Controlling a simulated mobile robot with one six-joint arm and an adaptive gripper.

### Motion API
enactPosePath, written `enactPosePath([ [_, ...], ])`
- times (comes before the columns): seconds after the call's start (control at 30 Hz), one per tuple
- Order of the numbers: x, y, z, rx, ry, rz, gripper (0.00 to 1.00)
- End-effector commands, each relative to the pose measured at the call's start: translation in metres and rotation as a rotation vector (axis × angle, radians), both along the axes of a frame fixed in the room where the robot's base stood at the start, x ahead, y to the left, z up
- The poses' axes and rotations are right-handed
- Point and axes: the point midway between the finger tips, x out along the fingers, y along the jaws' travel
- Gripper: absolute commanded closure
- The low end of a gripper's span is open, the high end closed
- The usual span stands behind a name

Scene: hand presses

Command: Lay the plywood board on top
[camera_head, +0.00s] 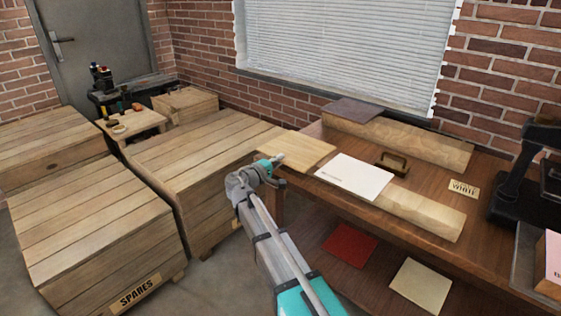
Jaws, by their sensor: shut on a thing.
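My gripper (277,161) is shut on the near left edge of the plywood board (300,148), a thin light-wood sheet. The board is roughly level at the left end of the brown table (445,168). I cannot tell whether it touches anything beneath. Just right of it, a white sheet or board (354,177) with small print lies across the left part of a pale wooden beam (430,214). A brown piece with a handle (392,161) is behind the white sheet. The fingertips are small and partly hidden.
A second beam (400,139) at the back carries a dark grey board (352,111). A label reading WHITE (463,188) and a black press (530,185) are at right. Red (349,243) and cream (421,285) sheets lie lower down. Large wooden crates (95,220) fill the left.

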Motion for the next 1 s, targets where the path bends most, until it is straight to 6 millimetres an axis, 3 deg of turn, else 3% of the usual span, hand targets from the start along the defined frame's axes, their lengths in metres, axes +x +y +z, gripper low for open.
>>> enactPosePath([
  [0.4, 0.0, 0.0, 0.03, -0.001, -0.001, 0.0, 1.0],
  [1.0, -0.004, 0.002, 0.032, -0.001, -0.001, -0.001, 1.0],
])
